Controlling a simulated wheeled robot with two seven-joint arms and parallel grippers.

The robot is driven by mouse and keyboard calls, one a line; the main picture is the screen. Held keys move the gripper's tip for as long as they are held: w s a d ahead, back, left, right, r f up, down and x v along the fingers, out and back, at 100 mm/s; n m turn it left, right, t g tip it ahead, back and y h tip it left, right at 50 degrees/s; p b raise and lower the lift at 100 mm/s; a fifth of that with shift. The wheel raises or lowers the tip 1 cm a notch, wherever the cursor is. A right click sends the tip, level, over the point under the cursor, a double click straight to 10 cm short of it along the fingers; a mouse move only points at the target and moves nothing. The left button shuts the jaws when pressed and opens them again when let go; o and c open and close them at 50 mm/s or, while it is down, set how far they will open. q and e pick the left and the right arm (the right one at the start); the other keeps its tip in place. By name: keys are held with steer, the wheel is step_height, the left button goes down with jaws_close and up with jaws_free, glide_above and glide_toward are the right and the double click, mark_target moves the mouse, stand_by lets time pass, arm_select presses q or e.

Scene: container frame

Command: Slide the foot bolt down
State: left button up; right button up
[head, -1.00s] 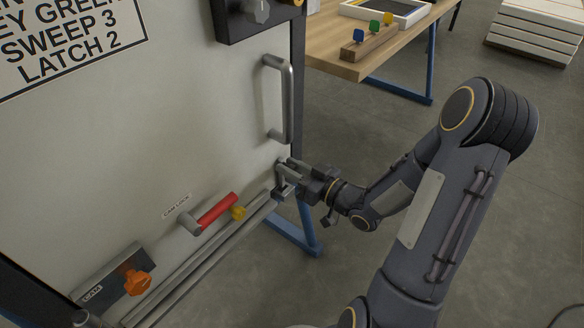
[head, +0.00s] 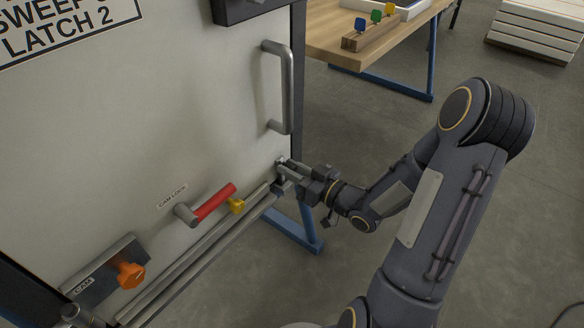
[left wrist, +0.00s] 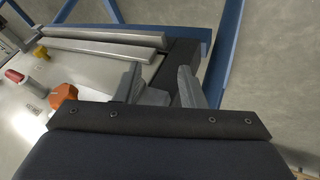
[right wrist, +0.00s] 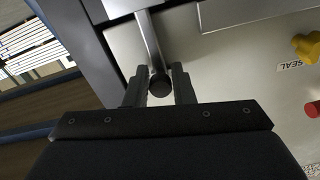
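The foot bolt (head: 280,178) is at the lower right corner of the pale door panel (head: 150,120). My right gripper (head: 288,169) is at its handle. In the right wrist view, the bolt's round dark knob (right wrist: 160,86) sits between the two fingertips of my right gripper (right wrist: 160,90), which are closed in on it from both sides. A metal bar runs up behind the knob. My left gripper (left wrist: 158,88) shows in the left wrist view with its fingers apart and nothing gripped. I cannot make it out in the head view.
A grey door handle (head: 288,88) is above the bolt. A red cam lock lever (head: 214,202), a yellow knob (head: 236,205) and an orange cam knob (head: 130,275) are to the left. A wooden table (head: 350,63) stands behind.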

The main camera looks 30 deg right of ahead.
steer(key=o, duration=0.4)
steer(key=p+v, duration=0.2)
steer(key=v, duration=0.5)
steer(key=shift+s+d, duration=0.15)
steer(key=shift+s, duration=0.2)
steer(key=shift+f, duration=0.1)
